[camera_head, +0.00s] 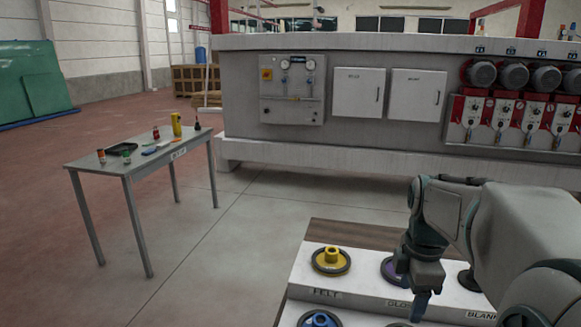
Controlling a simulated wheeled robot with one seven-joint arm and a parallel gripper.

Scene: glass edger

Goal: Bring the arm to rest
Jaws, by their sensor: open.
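My arm reaches in from the right side of the head view, bent, with its end pointing down. My gripper (420,305) hangs over the stepped white rack at the lower right, in front of the middle of its upper step. The gap between its fingers is hard to see from here, and nothing shows held in it. The gripper and wrist partly cover a purple wheel (390,269) on the rack.
The white rack (345,300) bears a yellow wheel (331,260) by the "FELT" label and a blue wheel (319,319) below. A grey table (130,165) with small items stands left. The large grey machine (400,140) spans the back. Open floor lies between.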

